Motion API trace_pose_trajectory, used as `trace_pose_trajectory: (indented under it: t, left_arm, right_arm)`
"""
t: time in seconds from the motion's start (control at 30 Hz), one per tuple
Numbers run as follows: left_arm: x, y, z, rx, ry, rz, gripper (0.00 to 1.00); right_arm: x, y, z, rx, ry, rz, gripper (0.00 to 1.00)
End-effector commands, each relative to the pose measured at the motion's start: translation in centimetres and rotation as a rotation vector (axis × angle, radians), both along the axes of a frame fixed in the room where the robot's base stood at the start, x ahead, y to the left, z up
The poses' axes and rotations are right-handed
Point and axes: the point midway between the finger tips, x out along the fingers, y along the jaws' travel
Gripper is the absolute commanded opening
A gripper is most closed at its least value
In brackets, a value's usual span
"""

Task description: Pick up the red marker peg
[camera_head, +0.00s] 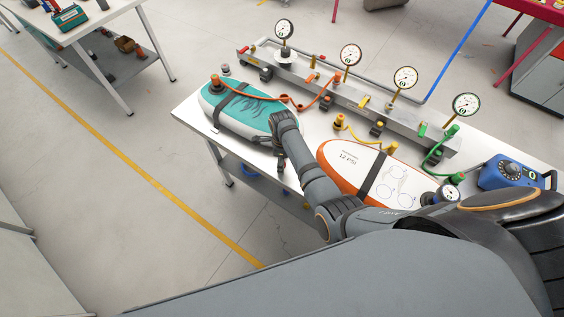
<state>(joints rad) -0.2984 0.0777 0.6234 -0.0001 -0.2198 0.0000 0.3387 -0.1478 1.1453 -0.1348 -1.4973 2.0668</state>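Small coloured pegs stand along the grey gauge manifold (340,98) at the back of the white table. My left gripper is out of view.
An orange and white board (352,160) lies right of my forearm. Several round gauges (350,55) rise from the manifold, with coloured hoses (250,95) in front. A blue pump box (508,172) stands at the table's right. Floor is open left of the table.

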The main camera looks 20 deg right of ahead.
Motion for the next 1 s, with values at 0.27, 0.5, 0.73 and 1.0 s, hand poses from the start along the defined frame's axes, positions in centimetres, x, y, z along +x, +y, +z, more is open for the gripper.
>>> trace_pose_trajectory:
  t: [0.27,0.5,0.73,1.0]
  left_arm:
    - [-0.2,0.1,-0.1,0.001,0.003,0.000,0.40]
    - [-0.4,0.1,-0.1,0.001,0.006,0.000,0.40]
    - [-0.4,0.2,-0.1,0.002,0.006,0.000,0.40]
    - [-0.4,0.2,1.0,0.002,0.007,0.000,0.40]
  right_arm:
    - [0.0,0.0,0.0,0.000,0.000,0.000,0.41]
    - [0.0,0.0,0.0,0.000,0.000,0.000,0.09]
    - [0.0,0.0,0.0,0.000,0.000,0.000,0.00]
    - [0.1,-0.2,1.1,-0.001,0.000,0.003,0.00]
